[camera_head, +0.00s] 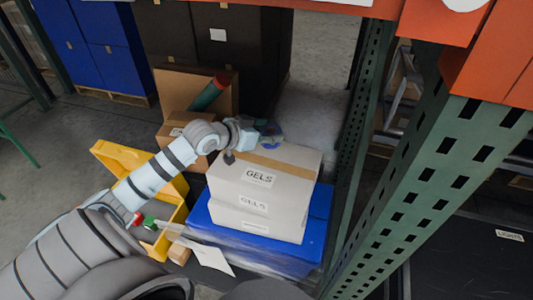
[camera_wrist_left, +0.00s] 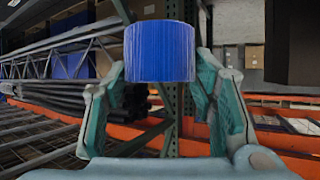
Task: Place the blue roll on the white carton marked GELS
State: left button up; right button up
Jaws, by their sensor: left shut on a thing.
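The blue roll (camera_wrist_left: 160,50) is upright between the fingers of my left gripper (camera_wrist_left: 162,85) in the left wrist view. In the head view my left gripper (camera_head: 268,137) is shut on it, and only a small blue part of the roll (camera_head: 267,128) shows. The white carton marked GELS (camera_head: 235,180) has a tan tape strip across its top. The gripper and roll appear over or just beyond its far edge; I cannot tell the height between them. My right gripper is not in view.
Another white GELS carton (camera_head: 280,220) lies under the upper one, on a blue tote (camera_head: 312,235). A yellow bin (camera_head: 110,153) stands left, and an open brown box (camera_head: 174,90) with a dark green tube stands behind. A green rack post (camera_head: 430,170) rises close on the right.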

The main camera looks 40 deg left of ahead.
aim_at(267, 175)
pick_arm(q)
jog(key=w+a+r+n+y, duration=0.2)
jog(key=w+a+n+y, duration=0.1)
jog(key=a, duration=0.1)
notch_tip(267, 175, down, 19)
jog(key=b, duration=0.4)
jog(key=shift+a+f, duration=0.15)
jog(key=shift+f, duration=0.05)
jog(key=shift+r, duration=0.1)
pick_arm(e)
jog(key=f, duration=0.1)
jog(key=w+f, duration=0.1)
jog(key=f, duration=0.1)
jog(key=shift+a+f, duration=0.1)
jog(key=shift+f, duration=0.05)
pick_arm(q)
jog(key=shift+f, duration=0.2)
jog(key=o, duration=1.1)
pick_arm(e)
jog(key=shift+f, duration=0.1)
pick_arm(q)
jog(key=shift+o, duration=0.2)
